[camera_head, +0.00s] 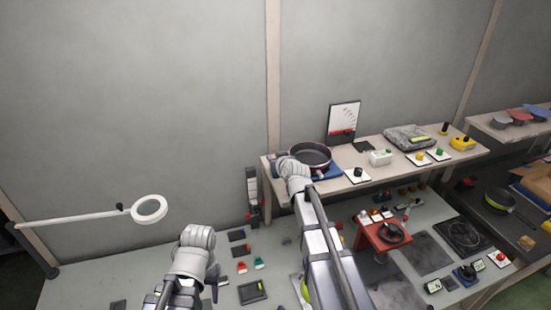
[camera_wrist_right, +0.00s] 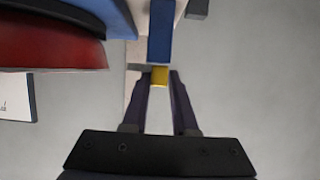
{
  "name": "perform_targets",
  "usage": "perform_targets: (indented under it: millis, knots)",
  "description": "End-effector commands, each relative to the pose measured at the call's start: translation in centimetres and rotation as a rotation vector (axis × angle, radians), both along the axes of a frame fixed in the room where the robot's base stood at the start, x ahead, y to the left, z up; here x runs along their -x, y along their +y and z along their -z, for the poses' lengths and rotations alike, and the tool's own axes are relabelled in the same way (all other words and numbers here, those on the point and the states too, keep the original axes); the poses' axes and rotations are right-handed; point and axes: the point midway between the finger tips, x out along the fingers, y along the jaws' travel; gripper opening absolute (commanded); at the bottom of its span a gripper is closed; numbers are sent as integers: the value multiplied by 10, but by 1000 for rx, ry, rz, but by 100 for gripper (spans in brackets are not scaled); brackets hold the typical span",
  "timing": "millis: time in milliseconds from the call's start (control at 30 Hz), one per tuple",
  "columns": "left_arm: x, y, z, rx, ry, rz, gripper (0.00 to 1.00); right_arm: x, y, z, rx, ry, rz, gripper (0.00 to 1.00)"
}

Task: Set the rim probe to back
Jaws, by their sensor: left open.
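The red-rimmed pan (camera_head: 310,155) sits on a blue base (camera_head: 329,173) at the left end of the raised bench. In the right wrist view the red pan side (camera_wrist_right: 50,40) and blue base (camera_wrist_right: 112,15) are at upper left. A blue bar (camera_wrist_right: 160,30) with a yellow end block (camera_wrist_right: 160,76), possibly the rim probe, lies straight ahead. My right gripper (camera_wrist_right: 160,82) has its fingertips on either side of the yellow block; whether they press on it is unclear. In the head view my right wrist hides this spot. My left gripper (camera_head: 213,283) is open, low over the lower table, partly hidden.
A white magnifier ring (camera_head: 150,209) on an arm stands at left. A dark-framed chart (camera_head: 344,117) stands behind the pan. A switch plate (camera_head: 358,175) is right of the pan. A red stand (camera_head: 383,236) is on the lower table. Small dark tiles lie near my left arm.

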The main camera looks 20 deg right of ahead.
Motion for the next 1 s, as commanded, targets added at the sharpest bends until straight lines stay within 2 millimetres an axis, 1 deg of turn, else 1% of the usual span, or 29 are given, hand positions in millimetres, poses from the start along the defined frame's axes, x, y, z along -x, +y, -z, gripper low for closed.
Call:
perform_targets:
  millis: [33, 200, 233, 467, 633, 767, 1000]
  knots:
    - [0, 0, 0, 0, 0, 0, 52, 0, 0, 0, 0, 0, 0, 32]
    - [0, 0, 0, 0, 0, 0, 52, 0, -1, 0, 0, -1, 1, 51]
    - [0, 0, 0, 0, 0, 0, 52, 0, -1, 0, 1, -1, 2, 52]
    - [0, 0, 0, 0, 0, 0, 52, 0, -2, 0, 1, -1, 3, 52]
    - [0, 0, -4, 0, 0, 0, 52, 8, -2, -4, 2, -1, 2, 52]
    - [0, 0, -11, 0, 0, 0, 52, 23, -2, -11, 1, -1, 3, 52]
    - [0, 0, -26, 0, 1, -4, 52, 60, -4, -26, 1, -1, 2, 52]
